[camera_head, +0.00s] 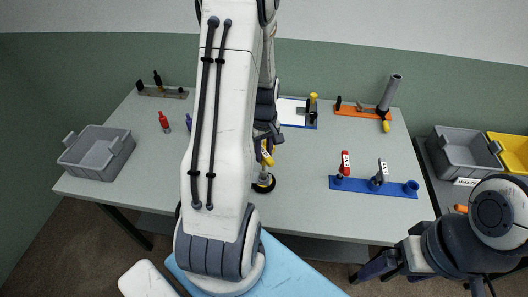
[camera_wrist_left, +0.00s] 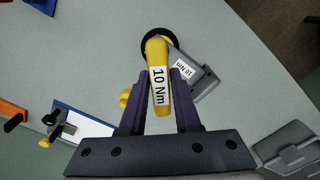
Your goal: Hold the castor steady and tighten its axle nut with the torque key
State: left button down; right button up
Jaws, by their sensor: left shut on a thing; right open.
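A yellow-handled torque key marked 10 Nm (camera_wrist_left: 158,88) is upright between the fingers of my left gripper (camera_wrist_left: 157,100), which is shut on it. In the head view my left gripper (camera_head: 262,152) is partly hidden by my arm. What seems to be the castor, with a black wheel (camera_head: 264,184), is on the table directly below the key. In the left wrist view a grey part with a 10 Nm label (camera_wrist_left: 190,75) lies beside the black ring. I cannot tell whether the key touches the nut. My right gripper (camera_head: 372,275) is open and empty, off the table's front edge.
A blue rack (camera_head: 360,186) holds a red and a grey tool; its right end socket is empty. A grey crate (camera_head: 92,170) sits at left. A grey crate (camera_head: 460,152) and yellow crate (camera_head: 515,150) stand right.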

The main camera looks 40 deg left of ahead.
pick_arm(q)
jog(key=shift+f+b, duration=0.85)
jog(key=shift+f, duration=0.4)
jog(key=c, duration=0.5)
grip_release()
jog(key=shift+c, duration=0.2)
notch_tip(320, 180, up, 10)
jog(key=shift+r+b, duration=0.25)
jog(key=shift+b, duration=0.55)
